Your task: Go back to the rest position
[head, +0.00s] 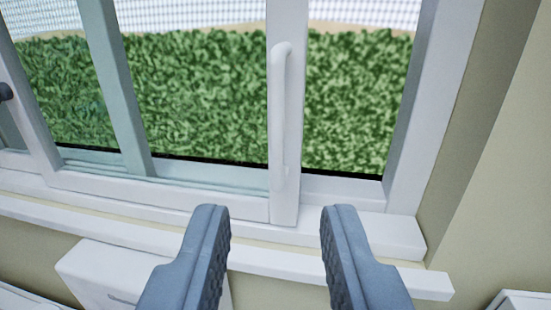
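My gripper (272,215) is at the bottom middle of the head view. Its two grey fingers are apart with nothing between them. Ahead of it is a white sliding window (180,198) with an upright white handle (280,110) on its sash. The handle stands beyond and above the gap between the fingertips, and I see no contact. The sash stands left of the right frame post (430,110), with a gap between them through which the hedge shows.
A white window sill (400,280) runs below the window, close to the fingers. A white box-like unit (110,270) is under it at the lower left. A beige wall (500,200) is at the right, with a white object (520,302) in the lower right corner. A green hedge (200,95) is outside.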

